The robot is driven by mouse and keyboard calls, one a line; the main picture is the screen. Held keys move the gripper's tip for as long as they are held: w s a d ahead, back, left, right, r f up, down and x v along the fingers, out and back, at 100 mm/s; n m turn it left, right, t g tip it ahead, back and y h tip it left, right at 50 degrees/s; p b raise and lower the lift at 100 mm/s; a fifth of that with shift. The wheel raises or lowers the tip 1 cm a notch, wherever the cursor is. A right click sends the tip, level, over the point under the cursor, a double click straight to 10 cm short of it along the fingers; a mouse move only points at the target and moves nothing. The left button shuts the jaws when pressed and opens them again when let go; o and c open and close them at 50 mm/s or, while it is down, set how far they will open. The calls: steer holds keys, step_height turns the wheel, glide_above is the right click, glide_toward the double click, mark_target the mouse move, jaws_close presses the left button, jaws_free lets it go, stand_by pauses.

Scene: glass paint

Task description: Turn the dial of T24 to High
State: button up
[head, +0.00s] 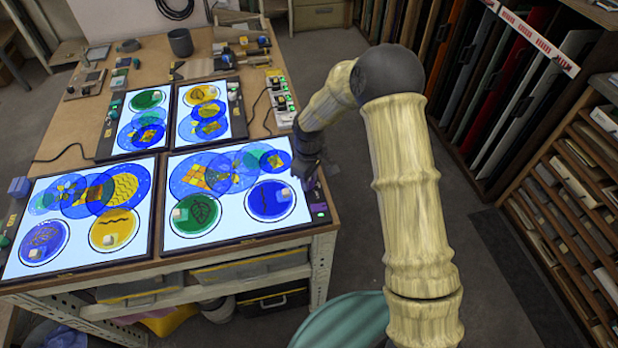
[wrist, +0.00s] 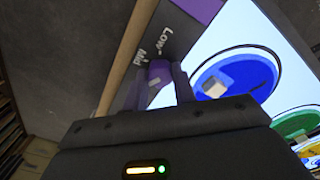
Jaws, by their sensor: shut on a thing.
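In the wrist view a purple dial (wrist: 158,72) sits on the dark edge strip of a lit panel. The words "Low" and "Mid" show beside it; no "High" label is visible. My gripper (wrist: 161,86) is shut on the dial, one finger on each side. In the head view my gripper (head: 305,168) is at the right side of the front right light panel (head: 237,232), and it hides the dial. I cannot read a T24 tag. The dial's exact setting is unclear.
Another lit panel (head: 70,258) lies front left, and two smaller ones stand behind. Blue, green and yellow glass discs and small pale blocks lie on them. A grey cup (head: 180,43) and tools stand at the back. Shelves (head: 560,180) are at the right across open floor.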

stand_by(0.4)
steer(key=o, duration=1)
step_height(320, 180, up, 18)
steer(key=shift+f+b, duration=0.25)
steer(key=shift+b, duration=0.75)
steer(key=shift+d, duration=0.1)
steer(key=s+d+f+m+t, duration=0.1)
steer(key=s+d+m, duration=0.3)
steer(key=s+d, duration=0.2)
steer(key=s+d+m, duration=0.4)
steer(key=s+d, duration=0.1)
steer(key=s, duration=0.2)
steer(key=s+d+f+m+t, duration=0.1)
steer(key=s+d+m, duration=0.2)
steer(key=s+d, duration=0.3)
steer(key=shift+s+d+f+m+t, duration=0.3)
steer(key=shift+m, duration=0.1)
